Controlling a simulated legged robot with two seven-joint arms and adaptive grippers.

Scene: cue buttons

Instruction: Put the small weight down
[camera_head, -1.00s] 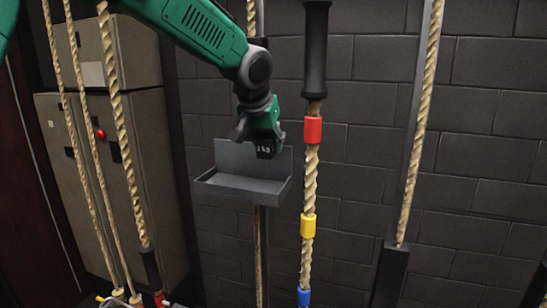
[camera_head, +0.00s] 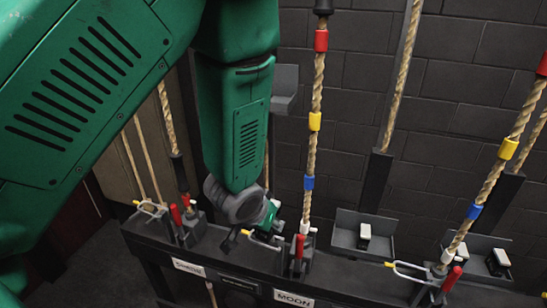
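My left arm comes in from the left and fills much of the view. My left gripper (camera_head: 258,225) points down and right, just above the dark rail, close to a yellow-tipped metal lever. Its fingers are small and partly hidden, so I cannot tell whether it is open or shut. I cannot make out the small 1 kg weight in it. A grey tray (camera_head: 286,88) on the wall shows only in part behind my arm; its inside is mostly hidden. My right gripper is not in view.
A dark rail (camera_head: 340,285) carries levers, ropes with coloured bands and a MOON label (camera_head: 293,299). Grey trays at right hold a white-topped block (camera_head: 364,234) and another block (camera_head: 498,262). A banded rope (camera_head: 315,150) hangs right of my arm.

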